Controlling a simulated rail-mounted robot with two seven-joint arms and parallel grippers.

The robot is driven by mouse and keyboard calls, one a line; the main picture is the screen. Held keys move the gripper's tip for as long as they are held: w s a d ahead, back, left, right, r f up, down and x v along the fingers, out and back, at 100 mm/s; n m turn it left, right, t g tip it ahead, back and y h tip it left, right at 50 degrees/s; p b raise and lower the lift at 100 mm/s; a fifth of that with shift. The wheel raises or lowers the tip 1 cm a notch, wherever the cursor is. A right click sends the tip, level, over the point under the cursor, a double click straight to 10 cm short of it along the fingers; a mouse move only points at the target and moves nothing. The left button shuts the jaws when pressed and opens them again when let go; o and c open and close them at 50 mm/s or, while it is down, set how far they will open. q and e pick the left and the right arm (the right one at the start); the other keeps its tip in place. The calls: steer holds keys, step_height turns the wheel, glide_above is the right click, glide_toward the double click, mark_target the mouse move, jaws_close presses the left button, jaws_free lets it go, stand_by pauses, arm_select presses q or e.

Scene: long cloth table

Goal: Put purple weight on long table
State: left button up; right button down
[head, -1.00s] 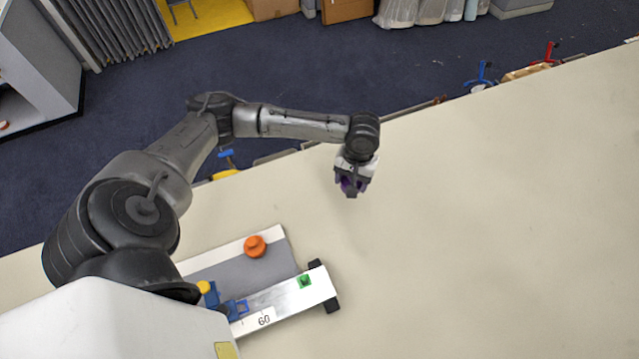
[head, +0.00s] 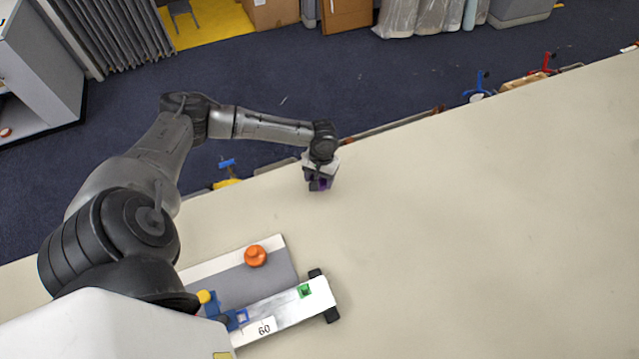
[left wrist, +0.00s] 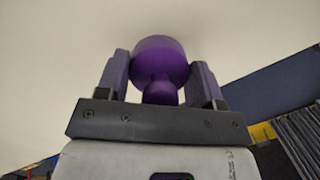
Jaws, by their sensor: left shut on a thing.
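The purple weight (left wrist: 160,62) sits between the two fingers of my left gripper (left wrist: 160,80) in the left wrist view, and the gripper is shut on it. In the head view my left gripper (head: 319,184) is over the long table (head: 470,220), near its far edge, and only a little purple shows between the fingers. I cannot tell whether the weight touches the cloth or hangs above it. My right gripper is not in view.
An orange weight (head: 255,256) stands on a grey and white board (head: 240,278) at the lower left. Beside it lies a white bar device marked 60 (head: 285,311), with black feet and a green part. The table's middle and right are bare.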

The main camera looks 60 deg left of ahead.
arm_select(q)
steer(key=shift+f, duration=1.75)
steer(key=o, duration=1.5)
steer(key=shift+f, duration=0.15)
steer(key=r, duration=0.4)
steer(key=w+r, duration=0.1)
steer(key=r, duration=0.3)
steer(key=a+r, duration=0.1)
steer(key=r, duration=0.3)
steer(key=shift+w+r+b, duration=0.1)
steer(key=shift+w+b, duration=0.1)
steer(key=shift+b, duration=0.1)
